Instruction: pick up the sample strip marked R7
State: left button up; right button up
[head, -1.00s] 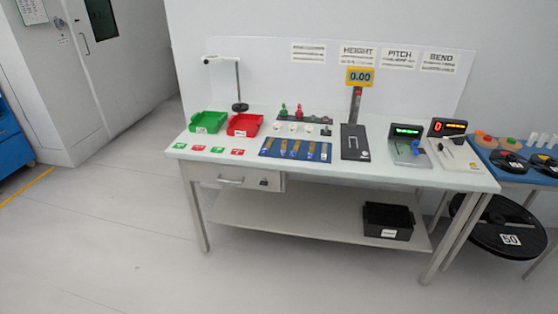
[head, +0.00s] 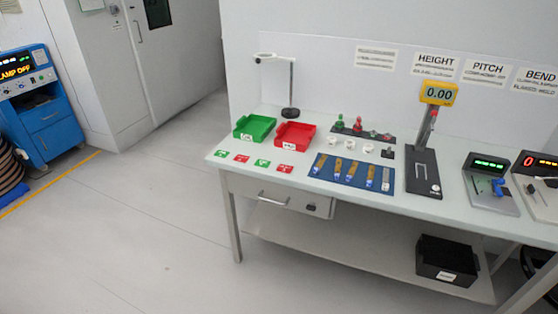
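Several sample strips lie side by side on a blue mat (head: 312,170) on the white table, in the head view. They are narrow, mostly tan with pale labelled lower ends; the rightmost strip (head: 386,179) looks greyer. The labels are too small to read, so I cannot tell which strip is marked R7. Neither of my grippers shows in the head view.
A green tray (head: 254,128) and a red tray (head: 295,136) stand left of the mat, with small red and green cards in front. A height gauge (head: 424,172) stands right. A black bin (head: 447,260) sits on the lower shelf. The floor in front is clear.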

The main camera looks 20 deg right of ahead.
aim_at(337, 176)
jog(key=u, duration=0.25)
jog(key=i, duration=0.95)
jog(key=z, duration=0.6)
jog(key=i, duration=0.65)
jog(key=z, duration=0.45)
